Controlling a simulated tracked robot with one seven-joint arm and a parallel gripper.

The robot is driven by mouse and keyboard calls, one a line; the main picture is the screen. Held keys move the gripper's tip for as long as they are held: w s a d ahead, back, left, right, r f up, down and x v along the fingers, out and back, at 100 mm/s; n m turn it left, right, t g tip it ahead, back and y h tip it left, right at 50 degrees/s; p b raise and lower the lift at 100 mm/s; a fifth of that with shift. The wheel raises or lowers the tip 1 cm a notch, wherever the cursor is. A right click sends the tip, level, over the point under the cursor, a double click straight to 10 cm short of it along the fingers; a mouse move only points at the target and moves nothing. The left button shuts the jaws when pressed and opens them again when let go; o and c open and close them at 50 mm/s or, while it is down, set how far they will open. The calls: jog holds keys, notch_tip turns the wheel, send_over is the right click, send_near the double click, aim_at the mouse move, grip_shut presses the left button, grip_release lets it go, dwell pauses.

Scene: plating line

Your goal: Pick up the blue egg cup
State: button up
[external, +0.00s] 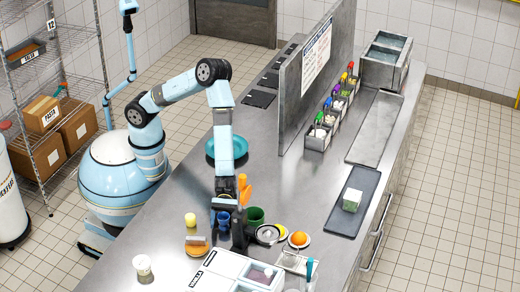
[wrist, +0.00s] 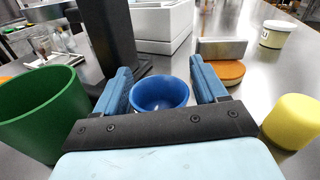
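The blue egg cup (wrist: 160,93) stands upright on the steel counter, between the two blue fingers of my gripper (wrist: 160,74) in the wrist view. The fingers are wide apart, one on each side of the cup, and do not appear closed on it. A firm contact cannot be made out. In the external view the blue cup (external: 223,217) shows just below my downward-pointing gripper (external: 225,209), partly covered by it.
A green cup (wrist: 42,112) stands close on the left in the wrist view, beside a dark upright post (wrist: 106,35). A yellow cylinder (wrist: 292,121) is close on the right. An orange-brown round piece (wrist: 228,72) and white tub (wrist: 277,34) stand farther back.

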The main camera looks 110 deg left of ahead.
jog(key=c, duration=0.9)
